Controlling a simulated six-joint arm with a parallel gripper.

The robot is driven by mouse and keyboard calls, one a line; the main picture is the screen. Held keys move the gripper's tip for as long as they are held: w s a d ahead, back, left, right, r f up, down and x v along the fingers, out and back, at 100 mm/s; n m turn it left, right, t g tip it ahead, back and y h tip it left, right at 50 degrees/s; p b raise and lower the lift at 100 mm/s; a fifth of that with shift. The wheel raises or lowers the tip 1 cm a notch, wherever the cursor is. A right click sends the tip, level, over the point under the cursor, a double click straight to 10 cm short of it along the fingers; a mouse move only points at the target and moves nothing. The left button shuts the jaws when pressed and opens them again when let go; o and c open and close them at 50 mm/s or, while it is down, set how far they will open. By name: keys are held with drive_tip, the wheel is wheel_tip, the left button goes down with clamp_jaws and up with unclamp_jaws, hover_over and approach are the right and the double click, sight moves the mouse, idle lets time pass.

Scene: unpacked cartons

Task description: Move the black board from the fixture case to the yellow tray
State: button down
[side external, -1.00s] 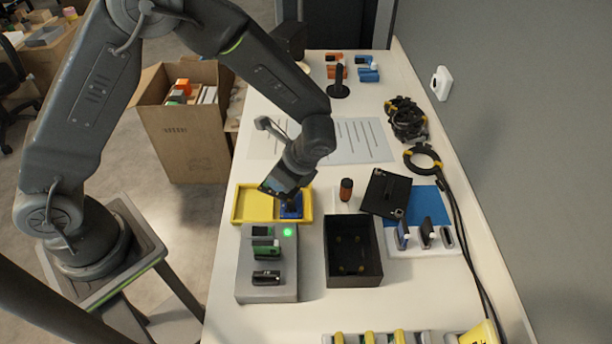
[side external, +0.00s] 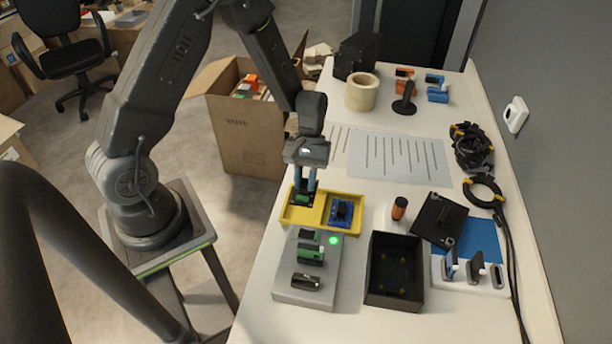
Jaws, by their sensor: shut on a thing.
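The yellow tray (side external: 352,233) has two compartments. A blue board (side external: 341,211) lies in its right compartment. My gripper (side external: 305,190) points down over the left compartment and is shut on a small dark piece with a green tint, which I take as the black board (side external: 300,198). The board is low in the left compartment; I cannot tell if it touches the tray floor. The fingers hide part of it. The open black box (side external: 370,285), which I take as the fixture case, shows only small yellow pegs inside.
A grey block (side external: 290,292) with green and black pieces and a lit green lamp stands in front of the tray. An orange-black cylinder (side external: 399,208), a black lid (side external: 437,220) and a white rack (side external: 470,280) stand to the right. Paper sheets (side external: 400,158) lie behind.

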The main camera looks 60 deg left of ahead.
sight(305, 197)
drive_tip(key=shift+f, duration=1.45)
drive_tip(key=shift+f, duration=0.45)
drive_tip(key=shift+f, duration=0.75)
drive_tip(key=shift+f, duration=0.35)
drive_tip(key=c, duration=0.9)
unclamp_jaws()
drive_tip(key=shift+c, duration=0.2)
drive_tip(key=shift+r, duration=0.1)
drive_tip(key=v, duration=1.3)
drive_tip(key=shift+w+r, duration=0.15)
drive_tip(key=shift+r, duration=0.15)
drive_tip(key=shift+a+r, duration=0.1)
